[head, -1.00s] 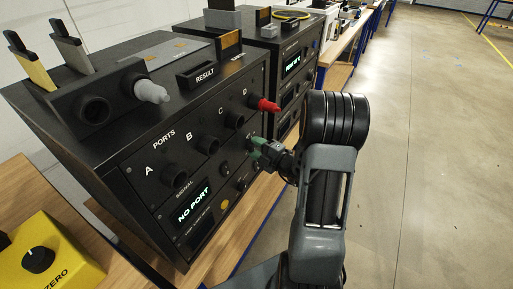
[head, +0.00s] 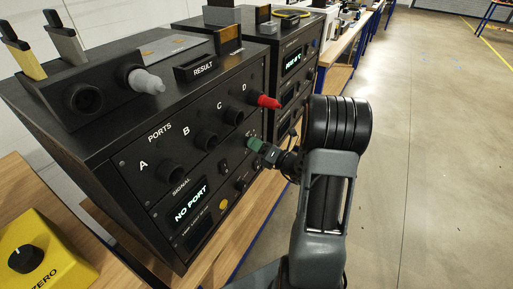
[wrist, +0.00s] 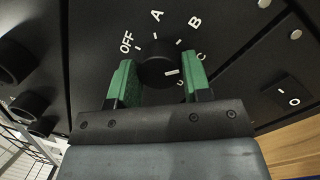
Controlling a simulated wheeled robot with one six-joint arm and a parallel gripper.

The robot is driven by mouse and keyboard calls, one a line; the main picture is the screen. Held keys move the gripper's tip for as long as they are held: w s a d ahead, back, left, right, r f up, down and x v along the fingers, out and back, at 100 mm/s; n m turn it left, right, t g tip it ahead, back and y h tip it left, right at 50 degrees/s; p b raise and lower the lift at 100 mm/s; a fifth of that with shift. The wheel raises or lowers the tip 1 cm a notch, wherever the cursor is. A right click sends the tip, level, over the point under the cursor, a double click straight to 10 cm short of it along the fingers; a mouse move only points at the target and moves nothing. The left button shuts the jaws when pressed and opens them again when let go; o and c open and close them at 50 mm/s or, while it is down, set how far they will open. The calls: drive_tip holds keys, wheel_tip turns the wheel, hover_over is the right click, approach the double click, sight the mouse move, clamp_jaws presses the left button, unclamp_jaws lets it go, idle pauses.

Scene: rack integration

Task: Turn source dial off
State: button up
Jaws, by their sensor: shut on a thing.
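The black source dial (wrist: 158,73) is on the front of a black panel in the wrist view, with OFF, A, B and C printed around it and a partly hidden letter at its lower right. Its white mark points to the right, away from OFF, near the C side; the exact setting is hard to tell. My gripper (wrist: 159,62) has green fingers, one on each side of the dial, shut on it. In the head view my gripper (head: 256,146) meets the front of the black test unit, and the dial is hidden there.
A rocker switch (wrist: 288,96) lies right of the dial. A yellow ZERO box (head: 50,245) stands left. Open floor is at right.

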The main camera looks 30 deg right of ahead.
drive_tip(key=shift+n+g+y+b, duration=0.25)
drive_tip(key=shift+n+g+b, duration=0.3)
drive_tip(key=shift+n+b, duration=3.5)
drive_tip(key=shift+n+g+y+b, duration=0.2)
drive_tip(key=shift+n+g+b, duration=0.4)
drive_tip(key=shift+n+b, duration=3.45)
drive_tip(key=shift+n+g+y+b, duration=0.4)
drive_tip(key=shift+n+b, duration=1.9)
drive_tip(key=shift+n, duration=3.5)
drive_tip(key=shift+r, duration=0.15)
drive_tip(key=o, duration=0.9)
drive_tip(key=p+v, duration=0.1)
drive_tip(key=v, duration=0.8)
drive_tip(key=p+v, duration=0.1)
drive_tip(key=v, duration=0.3)
drive_tip(key=shift+s+d+r+p, duration=0.25)
drive_tip(key=shift+s+d+p, duration=0.05)
